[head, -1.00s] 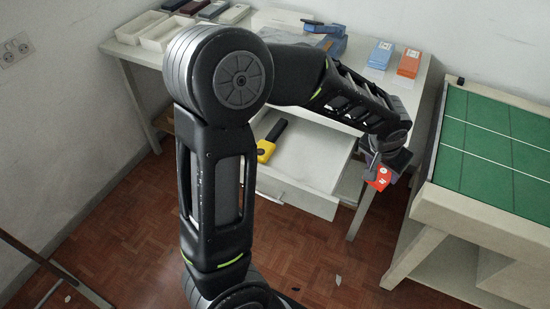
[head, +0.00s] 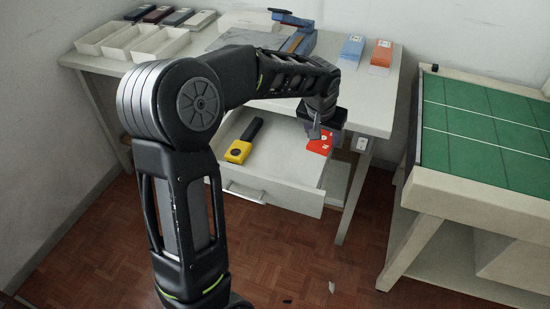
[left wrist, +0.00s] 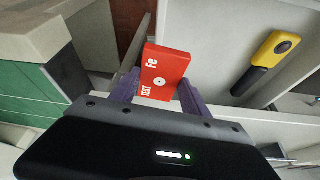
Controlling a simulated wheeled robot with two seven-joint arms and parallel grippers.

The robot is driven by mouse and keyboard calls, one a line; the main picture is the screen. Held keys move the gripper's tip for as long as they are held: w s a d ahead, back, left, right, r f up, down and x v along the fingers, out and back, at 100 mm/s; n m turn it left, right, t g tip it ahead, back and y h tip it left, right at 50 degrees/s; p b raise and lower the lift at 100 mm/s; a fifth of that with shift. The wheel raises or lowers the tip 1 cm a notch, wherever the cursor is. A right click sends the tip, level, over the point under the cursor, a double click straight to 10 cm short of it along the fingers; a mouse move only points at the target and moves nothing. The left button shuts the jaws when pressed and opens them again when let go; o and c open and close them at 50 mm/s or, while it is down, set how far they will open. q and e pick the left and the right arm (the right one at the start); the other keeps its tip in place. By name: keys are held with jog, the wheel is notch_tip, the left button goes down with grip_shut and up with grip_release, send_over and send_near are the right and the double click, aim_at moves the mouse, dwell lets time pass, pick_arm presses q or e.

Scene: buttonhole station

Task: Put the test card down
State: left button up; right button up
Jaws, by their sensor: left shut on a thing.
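A red test card (head: 320,143) with white lettering is held in my left gripper (head: 315,132), in front of the white table's right end. In the left wrist view the card (left wrist: 163,72) sits between the two purple fingers of the left gripper (left wrist: 156,92), and its lettering reads "Fe" and "TEST". The gripper is shut on it. In the head view the card hangs by the right side of the open drawer; its exact height over the drawer is hard to tell. My right gripper is not in view.
The open drawer (head: 290,195) holds a yellow and black tool (head: 240,150). The white table (head: 375,100) bears empty trays (head: 160,45), a blue box (head: 352,48), an orange box (head: 381,54) and a blue device (head: 300,42). A green-topped table (head: 480,125) stands right.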

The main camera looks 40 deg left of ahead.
pick_arm(q)
jog(key=n+b, duration=0.1)
jog(key=b, duration=0.4)
send_over(294, 159)
jog(key=s+d, duration=0.1)
notch_tip(294, 159, down, 3)
jog(key=shift+s+a+p, duration=0.2)
jog(key=shift+a+p, duration=0.1)
jog(key=shift+a, duration=0.05)
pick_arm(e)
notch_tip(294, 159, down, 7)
pick_arm(q)
jog(key=shift+f+b, duration=0.4)
jog(key=shift+f, duration=2.1)
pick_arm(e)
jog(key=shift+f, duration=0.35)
pick_arm(q)
jog(key=shift+f+b, duration=0.4)
jog(key=shift+f, duration=2.1)
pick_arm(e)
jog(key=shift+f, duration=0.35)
